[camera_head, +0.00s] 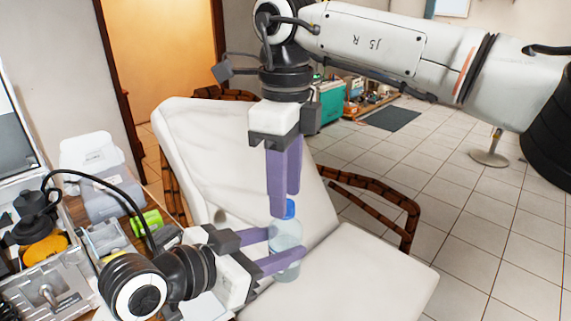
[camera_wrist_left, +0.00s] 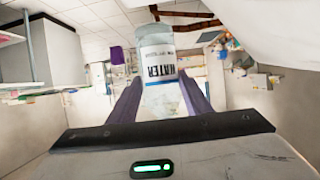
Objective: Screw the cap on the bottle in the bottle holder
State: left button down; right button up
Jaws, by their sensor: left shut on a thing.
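A clear, pale blue bottle (camera_head: 286,240) stands upright between the fingers of my left gripper (camera_head: 285,257), which is shut on it above the white chair. In the left wrist view the bottle (camera_wrist_left: 157,50) appears upside down, with its dark-lettered label inverted. A blue cap (camera_head: 290,209) is at the bottle's top; I cannot tell whether it sits on the neck or just above it. My right gripper (camera_head: 287,205) points straight down from above, its purple fingertips at the cap. Whether they grip it is unclear. I cannot make out a bottle holder.
The white reclining chair (camera_head: 370,280) lies under and behind the grippers, with a brown armrest (camera_head: 385,200) on its far side. At the left, a cluttered worktop carries a grey-white container (camera_head: 95,190) and a green item (camera_head: 148,222). Tiled floor is open at the right.

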jog(key=shift+f, duration=0.65)
grip_shut()
jog(key=shift+m, duration=0.9)
jog(key=shift+o, duration=0.8)
grip_release()
notch_tip(320, 180, up, 12)
